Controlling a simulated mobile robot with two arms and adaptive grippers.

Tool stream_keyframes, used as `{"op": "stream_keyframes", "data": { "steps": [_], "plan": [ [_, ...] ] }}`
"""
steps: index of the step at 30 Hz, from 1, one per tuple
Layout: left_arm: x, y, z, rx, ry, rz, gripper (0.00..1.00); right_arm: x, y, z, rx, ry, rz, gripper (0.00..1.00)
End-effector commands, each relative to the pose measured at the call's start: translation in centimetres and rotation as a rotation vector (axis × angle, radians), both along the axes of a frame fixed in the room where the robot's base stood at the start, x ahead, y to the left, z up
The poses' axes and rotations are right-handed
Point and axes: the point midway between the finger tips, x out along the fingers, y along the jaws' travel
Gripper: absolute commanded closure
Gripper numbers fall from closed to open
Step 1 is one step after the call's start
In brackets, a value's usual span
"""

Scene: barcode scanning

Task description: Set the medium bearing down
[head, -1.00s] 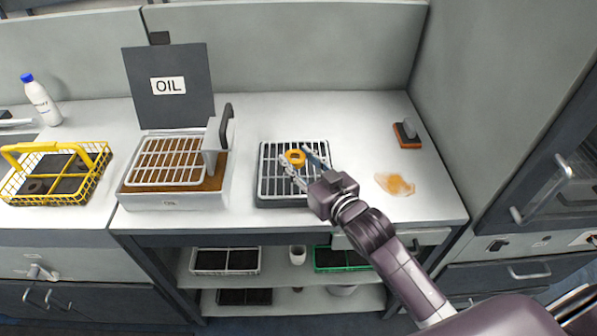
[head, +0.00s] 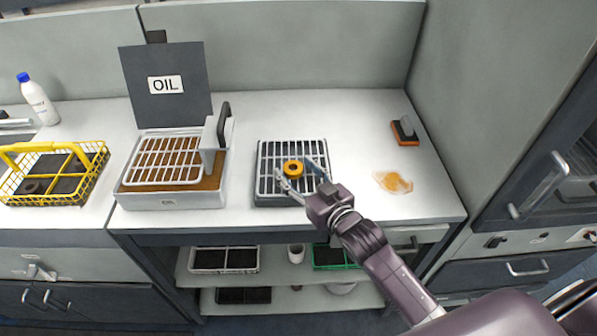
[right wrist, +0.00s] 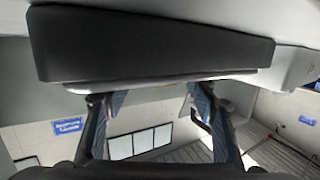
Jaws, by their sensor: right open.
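The medium bearing, an orange ring with a dark centre (head: 293,168), lies flat on the slatted grey rack (head: 262,187) in the middle of the counter in the head view. My right gripper (head: 299,174) comes in from the lower right, low over the rack, with its fingers spread on either side of the ring. In the right wrist view the two fingers (right wrist: 152,105) stand wide apart below a dark slab; the ring cannot be made out there. My left gripper is not in view.
Left of the rack stands an oil tray with a white grid basket (head: 165,160) and a raised OIL panel (head: 166,85). A yellow wire basket (head: 95,175) stands further left. An orange-edged brush (head: 405,132) and a brown spill (head: 392,182) are on the right counter.

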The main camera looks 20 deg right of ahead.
Motion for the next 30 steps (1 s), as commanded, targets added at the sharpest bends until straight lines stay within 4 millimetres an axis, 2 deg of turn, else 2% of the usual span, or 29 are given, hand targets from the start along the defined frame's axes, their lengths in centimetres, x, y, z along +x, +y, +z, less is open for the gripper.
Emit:
{"op": "stream_keyframes", "data": {
  "steps": [5,15,21,30],
  "plan": [
    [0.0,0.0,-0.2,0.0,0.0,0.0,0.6,-1.2,-0.3,0.0,0.0,0.001,-0.001,0.46],
    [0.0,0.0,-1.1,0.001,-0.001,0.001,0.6,-7.4,-1.6,0.8,0.0,0.004,0.0,0.46],
    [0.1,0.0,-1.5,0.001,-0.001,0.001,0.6,-10.2,-2.2,1.4,0.001,0.002,0.0,0.46],
    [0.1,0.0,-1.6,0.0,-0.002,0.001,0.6,-11.6,-2.5,1.8,0.0,0.0,0.0,0.46]
  ]
}}
